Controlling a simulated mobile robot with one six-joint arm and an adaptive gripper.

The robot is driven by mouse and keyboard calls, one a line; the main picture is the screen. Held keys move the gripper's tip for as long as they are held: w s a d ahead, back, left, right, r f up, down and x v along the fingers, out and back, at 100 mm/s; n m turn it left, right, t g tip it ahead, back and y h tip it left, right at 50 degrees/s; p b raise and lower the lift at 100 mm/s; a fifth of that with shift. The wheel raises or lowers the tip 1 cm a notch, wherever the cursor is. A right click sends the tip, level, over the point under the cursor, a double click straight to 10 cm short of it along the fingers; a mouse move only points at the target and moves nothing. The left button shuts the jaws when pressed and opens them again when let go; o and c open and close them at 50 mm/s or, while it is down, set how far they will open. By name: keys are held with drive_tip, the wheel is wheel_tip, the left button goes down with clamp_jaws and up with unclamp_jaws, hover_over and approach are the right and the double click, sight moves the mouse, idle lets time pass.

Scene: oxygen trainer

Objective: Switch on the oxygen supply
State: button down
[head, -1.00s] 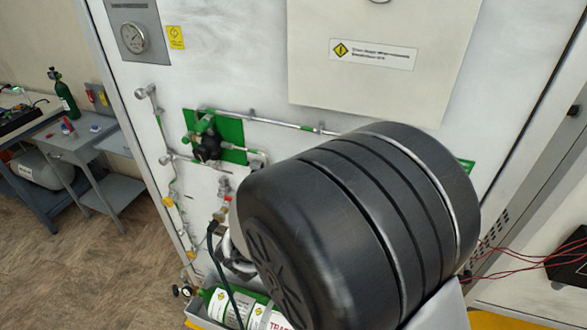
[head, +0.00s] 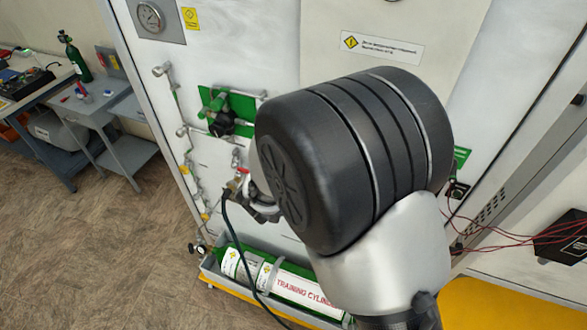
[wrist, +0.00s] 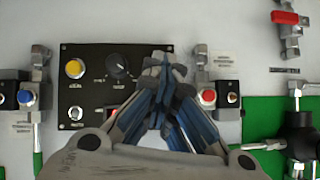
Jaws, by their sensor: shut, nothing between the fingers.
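In the wrist view my gripper (wrist: 162,68) is shut and empty, in front of a black control panel (wrist: 88,60). The panel carries a yellow button (wrist: 75,68), a black rotary knob (wrist: 120,66) and a small round switch (wrist: 76,113). A small red part (wrist: 111,112) is partly hidden by my gripper. A red button (wrist: 208,96) on a fitting is right of the fingers, and a blue button (wrist: 25,97) is at the left. A red-handled valve (wrist: 286,17) is at the upper right. I cannot tell whether the fingertips touch the panel.
In the head view a green plate with a valve (head: 222,122) and thin pipes are on the white wall panel. A gauge (head: 150,16) is above. A training cylinder (head: 290,284) lies in a tray below. Red wires (head: 490,228) hang at the right. Floor at left is clear.

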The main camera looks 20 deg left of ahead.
drive_tip(key=c, duration=2.3)
unclamp_jaws()
drive_tip(key=shift+f, duration=0.15)
drive_tip(key=o, duration=0.4)
drive_tip(key=shift+s+d, duration=0.15)
drive_tip(key=shift+o, duration=0.6)
drive_tip(key=shift+w+a, duration=0.2)
drive_tip(key=v, duration=1.2)
